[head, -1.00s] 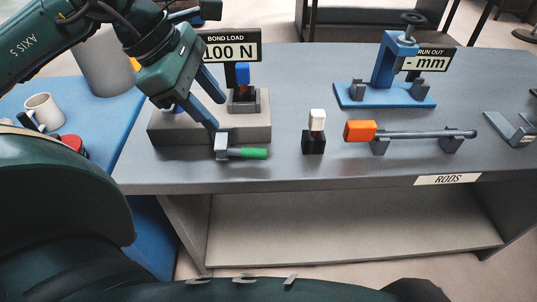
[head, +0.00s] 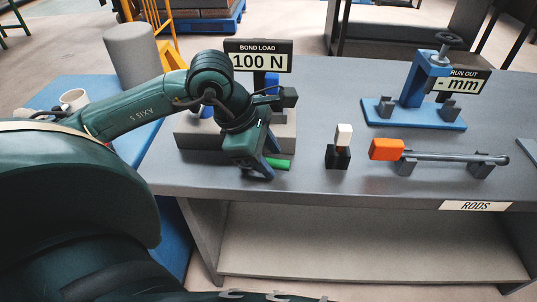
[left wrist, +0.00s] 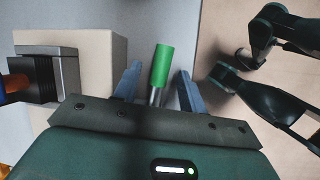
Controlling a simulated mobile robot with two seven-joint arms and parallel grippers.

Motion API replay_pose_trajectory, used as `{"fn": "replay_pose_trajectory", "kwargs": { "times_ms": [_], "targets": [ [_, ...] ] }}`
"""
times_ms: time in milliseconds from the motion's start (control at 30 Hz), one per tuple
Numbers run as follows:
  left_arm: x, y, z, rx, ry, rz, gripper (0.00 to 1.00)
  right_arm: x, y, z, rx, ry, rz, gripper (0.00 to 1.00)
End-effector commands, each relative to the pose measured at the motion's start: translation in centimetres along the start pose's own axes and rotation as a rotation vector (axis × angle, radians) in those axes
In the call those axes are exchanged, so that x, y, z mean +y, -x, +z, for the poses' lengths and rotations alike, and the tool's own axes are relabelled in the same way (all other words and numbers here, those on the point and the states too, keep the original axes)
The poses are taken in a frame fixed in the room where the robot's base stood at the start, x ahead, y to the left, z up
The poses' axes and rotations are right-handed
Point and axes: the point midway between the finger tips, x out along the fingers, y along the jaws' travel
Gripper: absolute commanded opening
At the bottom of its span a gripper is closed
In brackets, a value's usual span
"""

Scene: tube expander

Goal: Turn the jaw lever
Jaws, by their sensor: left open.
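The jaw lever, with a green grip (head: 280,163), sticks out at the front of the grey block (head: 192,138) under the BOND LOAD sign. In the left wrist view the green lever (left wrist: 161,66) stands on a short metal shaft between my blue fingers. My left gripper (head: 266,168) is open and comes down over the lever, one finger on each side. In the left wrist view gaps show between the lever and both fingers of the gripper (left wrist: 158,88). My arm hides much of the block and the lever's base. My right gripper cannot be made out.
The BOND LOAD sign (head: 258,57) reads 100 N. A black holder with a white-topped piece (head: 344,136) stands right of the lever. An orange-handled rod (head: 387,149) lies on supports farther right. A blue run-out stand (head: 420,112) is behind it.

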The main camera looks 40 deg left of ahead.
Motion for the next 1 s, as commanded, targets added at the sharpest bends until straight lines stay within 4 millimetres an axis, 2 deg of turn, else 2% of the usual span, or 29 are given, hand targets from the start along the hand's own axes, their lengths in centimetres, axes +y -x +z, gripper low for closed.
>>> {"fn": "replay_pose_trajectory", "kwargs": {
  "times_ms": [267,767,1000],
  "targets": [
    [-0.02,-0.14,0.01,0.0,0.0,-0.001,0.41,-0.05,-0.02,0.05,-0.002,0.001,-0.001,0.36],
    [-0.02,-0.11,0.0,0.0,0.0,-0.001,0.01,-0.11,-0.04,0.08,-0.003,0.001,-0.003,0.36],
    [-0.01,-0.1,0.0,0.0,0.0,-0.001,0.0,-0.12,-0.04,0.08,-0.003,0.001,-0.003,0.36]
  ]
}}
